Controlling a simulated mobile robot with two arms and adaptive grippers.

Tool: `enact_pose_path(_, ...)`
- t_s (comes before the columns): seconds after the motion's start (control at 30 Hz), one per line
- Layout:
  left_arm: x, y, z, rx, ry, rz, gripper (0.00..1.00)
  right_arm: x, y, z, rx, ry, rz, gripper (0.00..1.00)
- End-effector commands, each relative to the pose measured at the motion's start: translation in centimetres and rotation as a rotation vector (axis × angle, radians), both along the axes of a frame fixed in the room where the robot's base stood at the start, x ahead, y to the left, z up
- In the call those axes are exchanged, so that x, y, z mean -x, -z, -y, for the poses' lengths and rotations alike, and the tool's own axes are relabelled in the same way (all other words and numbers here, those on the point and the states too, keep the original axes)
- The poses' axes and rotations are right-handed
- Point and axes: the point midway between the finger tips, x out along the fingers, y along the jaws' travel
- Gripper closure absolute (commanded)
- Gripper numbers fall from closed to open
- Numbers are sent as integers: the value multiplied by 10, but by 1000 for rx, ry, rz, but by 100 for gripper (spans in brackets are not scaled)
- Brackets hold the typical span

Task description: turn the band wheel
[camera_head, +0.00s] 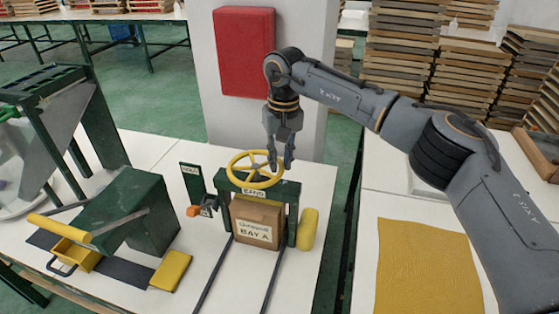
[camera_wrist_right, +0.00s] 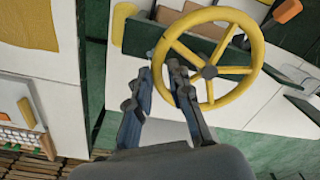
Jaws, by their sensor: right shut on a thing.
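My left gripper is not in view.
A yellow roller (camera_head: 308,229) is beside the frame on the right. A green machine with a yellow roller (camera_head: 60,227) stands at left, with a yellow block (camera_head: 171,270) near it. A textured yellow sheet (camera_head: 425,268) lies on the right table. A red box (camera_head: 244,52) hangs on the pillar.

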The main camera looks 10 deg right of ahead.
Motion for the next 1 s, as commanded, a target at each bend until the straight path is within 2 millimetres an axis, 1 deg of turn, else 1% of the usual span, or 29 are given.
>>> enact_pose_path(0.2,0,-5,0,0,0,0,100,-6,0,0,0,-122,-3,100)
enact_pose_path(0.4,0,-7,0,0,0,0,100,-10,0,0,0,-182,-3,100)
enact_pose_path(0.93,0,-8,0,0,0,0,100,-11,1,0,1,-204,-3,100)
enact_pose_path(0.97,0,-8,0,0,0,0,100,-11,1,0,1,-204,-3,77)
enact_pose_path(1.0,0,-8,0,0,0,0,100,-11,1,0,1,-204,-3,68)
